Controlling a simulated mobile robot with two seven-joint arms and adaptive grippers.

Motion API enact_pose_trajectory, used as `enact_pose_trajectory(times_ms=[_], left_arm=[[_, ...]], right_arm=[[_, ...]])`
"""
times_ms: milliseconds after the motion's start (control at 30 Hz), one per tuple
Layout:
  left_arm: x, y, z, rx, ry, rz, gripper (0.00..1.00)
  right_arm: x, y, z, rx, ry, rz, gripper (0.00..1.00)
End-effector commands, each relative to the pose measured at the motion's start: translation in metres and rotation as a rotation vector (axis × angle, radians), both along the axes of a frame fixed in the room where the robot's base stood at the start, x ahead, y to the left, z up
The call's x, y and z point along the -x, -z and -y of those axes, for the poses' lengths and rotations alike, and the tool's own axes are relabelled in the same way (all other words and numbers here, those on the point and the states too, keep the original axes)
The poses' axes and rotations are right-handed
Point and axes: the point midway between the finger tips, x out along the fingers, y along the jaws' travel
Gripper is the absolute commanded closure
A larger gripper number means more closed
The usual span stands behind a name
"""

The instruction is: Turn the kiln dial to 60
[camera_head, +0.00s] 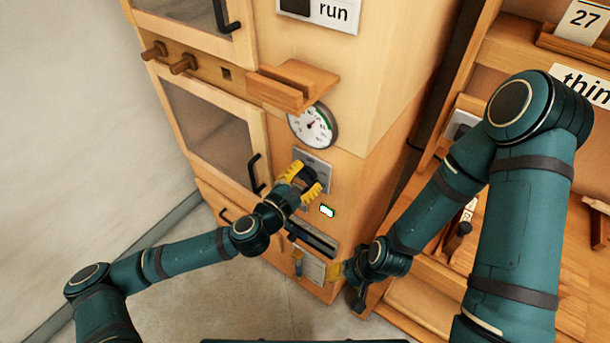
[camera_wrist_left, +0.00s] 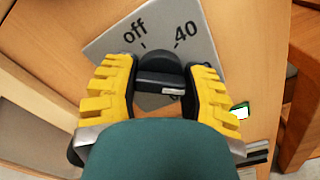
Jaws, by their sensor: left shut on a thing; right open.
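The kiln dial (camera_wrist_left: 160,80) is a black round knob with a raised grip bar, on a grey plate (camera_wrist_left: 118,35). The plate reads "off" and "40" in the left wrist view; the other markings are hidden behind the knob and my gripper. In the head view the plate (camera_head: 314,160) is on the wooden cabinet's front. My left gripper (camera_wrist_left: 160,92) has yellow fingers on both sides of the knob and is shut on it; it also shows in the head view (camera_head: 303,180). My right gripper (camera_head: 340,271) is open, low by the cabinet's lower front, partly hidden.
A round gauge (camera_head: 313,125) and a wooden ledge (camera_head: 292,85) are above the plate. A small green-lit display (camera_head: 327,211) is below it. Door handles (camera_head: 255,174) are to the left. A cluttered shelf (camera_head: 480,235) stands at the right.

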Motion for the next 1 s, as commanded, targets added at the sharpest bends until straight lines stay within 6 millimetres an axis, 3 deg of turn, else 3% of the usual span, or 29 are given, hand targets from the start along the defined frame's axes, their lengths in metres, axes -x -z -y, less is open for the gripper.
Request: enact_pose_trajectory(times_ms=[600, 1000], left_arm=[[-0.0002, -0.0007, 0.0002, -0.462, 0.001, 0.336, 0.9], [-0.0005, -0.0008, 0.0002, -0.667, 0.0, 0.487, 0.9]], right_arm=[[-0.0021, -0.0091, 0.0004, 0.001, 0.004, 0.005, 0.53], [-0.0025, -0.01, 0.0005, 0.002, 0.004, 0.006, 0.53]])
